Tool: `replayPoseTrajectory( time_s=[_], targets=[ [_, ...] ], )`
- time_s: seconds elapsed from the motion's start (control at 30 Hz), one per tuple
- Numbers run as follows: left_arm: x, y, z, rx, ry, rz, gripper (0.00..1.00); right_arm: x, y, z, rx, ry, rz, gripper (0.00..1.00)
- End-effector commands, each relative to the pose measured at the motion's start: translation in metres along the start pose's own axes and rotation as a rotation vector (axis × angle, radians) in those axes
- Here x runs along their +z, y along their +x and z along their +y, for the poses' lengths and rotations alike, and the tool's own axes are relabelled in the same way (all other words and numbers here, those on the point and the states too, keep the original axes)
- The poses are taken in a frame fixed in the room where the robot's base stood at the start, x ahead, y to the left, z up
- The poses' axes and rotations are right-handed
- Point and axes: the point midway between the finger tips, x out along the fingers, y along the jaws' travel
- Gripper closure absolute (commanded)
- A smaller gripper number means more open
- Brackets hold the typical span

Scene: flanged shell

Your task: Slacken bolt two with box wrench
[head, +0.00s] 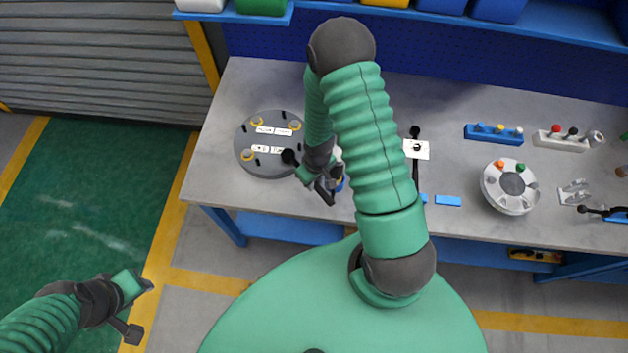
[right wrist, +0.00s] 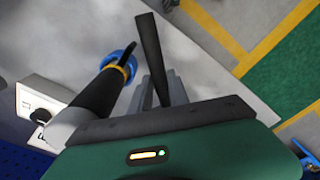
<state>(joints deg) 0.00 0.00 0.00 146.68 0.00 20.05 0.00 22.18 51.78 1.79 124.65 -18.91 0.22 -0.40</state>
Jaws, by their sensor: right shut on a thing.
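The flanged shell (head: 262,140) is a grey disc at the table's left, with white labels and yellow-ringed bolts (head: 257,122). Which one is bolt two is too small to read. My right gripper (head: 331,191) is low over the table, just right of the disc, shut on what I take to be the box wrench, mostly hidden. A dark round end (head: 289,157) shows by the disc's right edge. My left gripper (head: 142,310) is open and empty, off the table.
A white plate (head: 416,149) with a long black tool stands right of my right arm. A blue shelf (head: 560,32) runs along the back.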

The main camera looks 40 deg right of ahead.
Motion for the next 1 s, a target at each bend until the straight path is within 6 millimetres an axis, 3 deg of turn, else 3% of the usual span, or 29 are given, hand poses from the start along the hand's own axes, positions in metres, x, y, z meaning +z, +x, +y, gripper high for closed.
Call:
replayPoseTrajectory(
  time_s=[0.8, 1.0],
  targets=[
    [-0.011, -0.049, 0.000, 0.000, 0.000, 0.000, 0.64, -0.004, -0.058, -0.001, 0.000, 0.000, 0.002, 1.00],
    [-0.012, -0.051, 0.000, 0.000, 0.000, 0.000, 0.64, -0.004, -0.061, -0.001, 0.000, 0.001, 0.002, 1.00]
  ],
)
